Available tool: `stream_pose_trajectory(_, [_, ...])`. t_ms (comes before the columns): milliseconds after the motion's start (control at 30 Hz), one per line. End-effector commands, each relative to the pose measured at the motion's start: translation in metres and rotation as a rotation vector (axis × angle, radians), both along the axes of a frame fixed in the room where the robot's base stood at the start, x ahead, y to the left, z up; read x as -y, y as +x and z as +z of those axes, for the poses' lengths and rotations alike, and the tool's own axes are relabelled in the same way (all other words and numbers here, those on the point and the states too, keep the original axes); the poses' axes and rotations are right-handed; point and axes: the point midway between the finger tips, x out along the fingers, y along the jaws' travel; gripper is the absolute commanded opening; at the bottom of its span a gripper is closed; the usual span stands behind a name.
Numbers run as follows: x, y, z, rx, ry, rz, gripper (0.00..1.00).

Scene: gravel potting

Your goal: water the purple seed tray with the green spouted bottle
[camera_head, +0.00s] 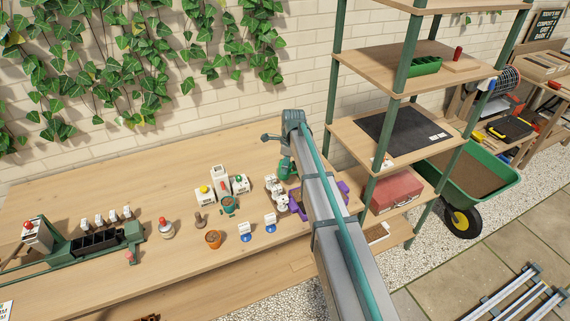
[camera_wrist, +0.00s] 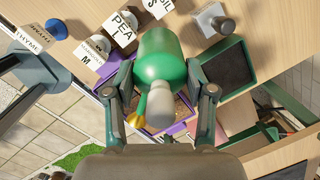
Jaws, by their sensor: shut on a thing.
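My gripper (camera_wrist: 160,78) is shut on the green spouted bottle (camera_wrist: 160,50), one finger on each side of its body. In the wrist view the bottle shows a pale grey end and a yellow-tipped spout that overlap the purple seed tray (camera_wrist: 178,129). In the head view the green bottle (camera_head: 287,170) is at the gripper near the table's right end. The purple tray (camera_head: 295,205) lies nearer the front there, largely hidden behind my arm. I cannot tell how high the bottle is above the table or whether water is coming out.
Name markers stand close by, including the PEA sign (camera_wrist: 122,29). A green tray with dark soil (camera_wrist: 254,58) is beside the purple one. A shelf unit (camera_head: 404,62) rises at the right. The table's back left is clear.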

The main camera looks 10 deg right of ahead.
Motion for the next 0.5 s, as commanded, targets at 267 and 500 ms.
stream_pose_trajectory(267, [0.0032,-0.0037,-0.0109,0.105,0.109,0.0,0.3])
stream_pose_trajectory(500, [0.0049,-0.0049,-0.0151,0.174,0.184,0.0,0.3])
